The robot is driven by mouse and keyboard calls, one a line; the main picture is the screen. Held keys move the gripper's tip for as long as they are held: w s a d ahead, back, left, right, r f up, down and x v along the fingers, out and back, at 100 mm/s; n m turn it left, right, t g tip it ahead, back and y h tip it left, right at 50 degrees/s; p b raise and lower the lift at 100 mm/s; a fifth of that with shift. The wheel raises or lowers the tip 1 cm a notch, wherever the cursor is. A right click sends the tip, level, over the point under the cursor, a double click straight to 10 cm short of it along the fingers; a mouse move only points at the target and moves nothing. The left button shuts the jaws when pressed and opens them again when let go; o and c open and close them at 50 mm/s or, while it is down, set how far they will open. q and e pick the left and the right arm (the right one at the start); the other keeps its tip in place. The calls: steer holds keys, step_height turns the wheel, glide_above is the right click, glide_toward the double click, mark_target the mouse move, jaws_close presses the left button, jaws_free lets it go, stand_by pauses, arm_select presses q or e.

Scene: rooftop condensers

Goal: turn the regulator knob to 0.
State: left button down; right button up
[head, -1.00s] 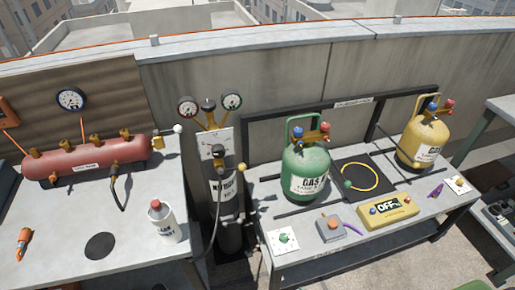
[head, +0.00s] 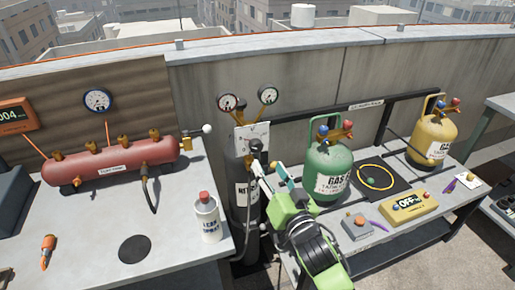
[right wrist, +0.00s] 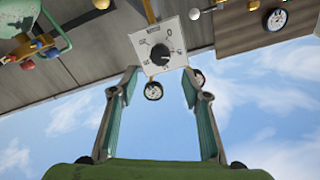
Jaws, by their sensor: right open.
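The regulator's white dial plate (head: 250,132) stands above the dark nitrogen cylinder (head: 245,205), with a black knob (head: 256,145) on it. In the right wrist view the dial plate (right wrist: 149,38) and its black knob (right wrist: 160,55) appear just beyond the fingertips, with a 0 mark near one edge. I cannot tell which mark the knob points at. My right gripper (head: 272,172), green with teal finger pads, is open and empty, with its fingers toward the knob. In the right wrist view my right gripper (right wrist: 160,78) has its fingers apart, with the knob between their lines. My left gripper is not in view.
Two round gauges (head: 227,102) sit above the dial. A green gas cylinder (head: 328,165) stands close to the right of my arm. A hose hangs by the cylinder.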

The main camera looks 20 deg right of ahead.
mark_target(257, 149)
steer(key=w+p, duration=0.1)
steer(key=w, duration=0.9)
steer(key=shift+w+a, duration=0.1)
steer(key=shift+a, duration=0.1)
steer(key=c, duration=1.1)
